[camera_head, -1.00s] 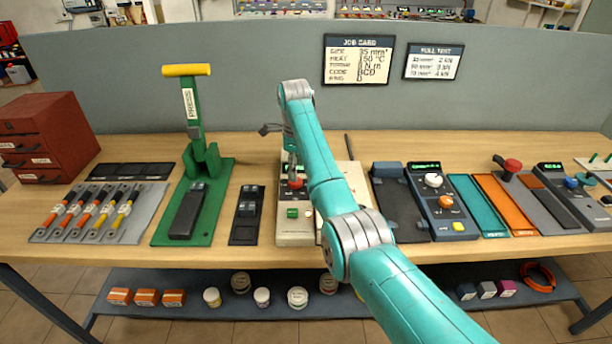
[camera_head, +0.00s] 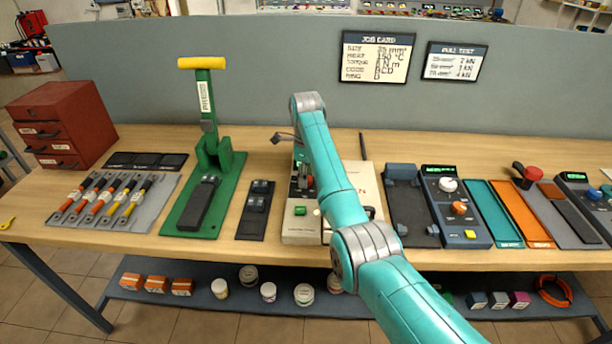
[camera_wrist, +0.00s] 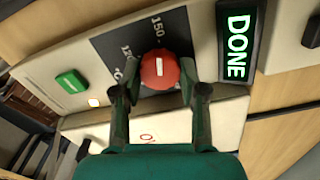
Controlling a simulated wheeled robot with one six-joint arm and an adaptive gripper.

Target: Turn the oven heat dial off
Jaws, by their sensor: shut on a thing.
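The oven's red heat dial (camera_wrist: 159,69) shows in the wrist view with a white line on its face, lying roughly along the direction of the "150" mark. My gripper (camera_wrist: 158,84) has its two dark fingers on either side of the dial and is shut on it. A red letter of a label shows on the pale panel, mostly hidden by my gripper. The oven's display (camera_wrist: 237,43) reads "DONE". In the head view my gripper (camera_head: 305,181) is down at the oven (camera_head: 300,229), and my arm covers part of the oven's right side.
A green press (camera_head: 209,150) with a yellow handle stands to the left. A control unit (camera_head: 455,210) stands to the right. Black connector holder (camera_head: 257,211) lies close left of the oven.

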